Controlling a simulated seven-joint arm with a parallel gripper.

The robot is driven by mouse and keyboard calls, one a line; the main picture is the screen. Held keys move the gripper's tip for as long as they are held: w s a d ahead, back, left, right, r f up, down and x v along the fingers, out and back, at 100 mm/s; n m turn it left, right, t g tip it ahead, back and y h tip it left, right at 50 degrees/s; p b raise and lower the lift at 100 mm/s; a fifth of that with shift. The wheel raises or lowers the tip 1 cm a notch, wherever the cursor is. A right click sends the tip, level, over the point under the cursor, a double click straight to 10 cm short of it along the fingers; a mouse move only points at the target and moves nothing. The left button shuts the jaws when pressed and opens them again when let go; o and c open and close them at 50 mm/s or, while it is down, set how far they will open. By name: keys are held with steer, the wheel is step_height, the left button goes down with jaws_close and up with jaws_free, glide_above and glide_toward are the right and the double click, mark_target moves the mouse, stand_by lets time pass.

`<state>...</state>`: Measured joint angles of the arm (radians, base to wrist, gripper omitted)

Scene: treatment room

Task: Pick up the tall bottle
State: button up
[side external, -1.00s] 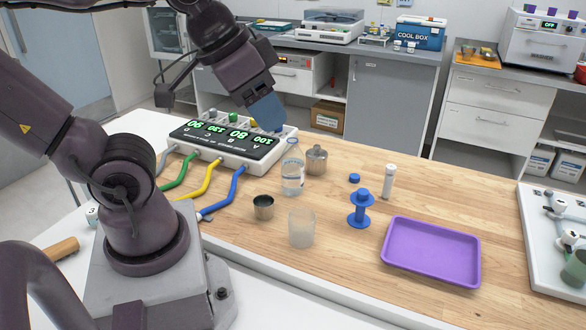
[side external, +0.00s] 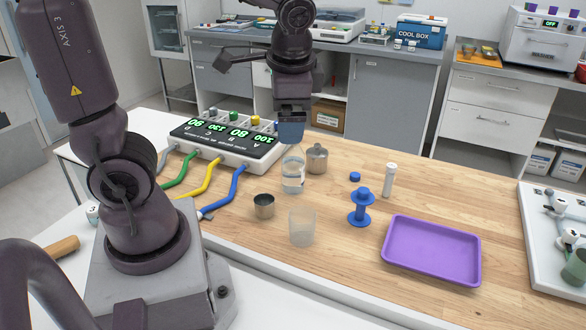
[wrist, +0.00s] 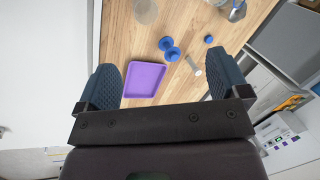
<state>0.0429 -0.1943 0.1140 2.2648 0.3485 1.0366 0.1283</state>
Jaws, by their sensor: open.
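A clear bottle with a pale label (side external: 293,178) stands upright on the wooden table in the side view; I cannot tell for sure that it is the tall bottle. A slim white capped tube (side external: 388,181) stands upright to its right and shows in the wrist view (wrist: 193,66). My gripper (side external: 291,137) points down, above and just behind the clear bottle in the picture. In the wrist view my gripper (wrist: 165,80) has its two blue fingers wide apart with nothing between them at finger height.
A purple tray (side external: 405,279) lies at right, with a blue spool (side external: 360,208) and blue cap (side external: 354,178) behind. A frosted cup (side external: 302,226), metal cup (side external: 264,206) and metal pot (side external: 317,160) stand near the bottle. A display unit (side external: 222,142) with coloured hoses is left.

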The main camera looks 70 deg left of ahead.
steer(key=w+a+f+m+g+y, duration=0.5)
steer(key=w+a+f+g+y, duration=0.1)
steer(key=a+f, duration=0.35)
steer(key=m+y, duration=0.7)
steer(key=y, duration=0.1)
glide_above(300, 163)
steer(key=d, duration=0.2)
step_height(300, 163, down, 8)
steer(key=f, duration=0.5)
steer(key=shift+w+f, duration=0.3)
steer(key=shift+w, duration=0.05)
steer(key=x, duration=0.5)
steer(key=shift+f, duration=0.25)
steer(key=c, duration=1.1)
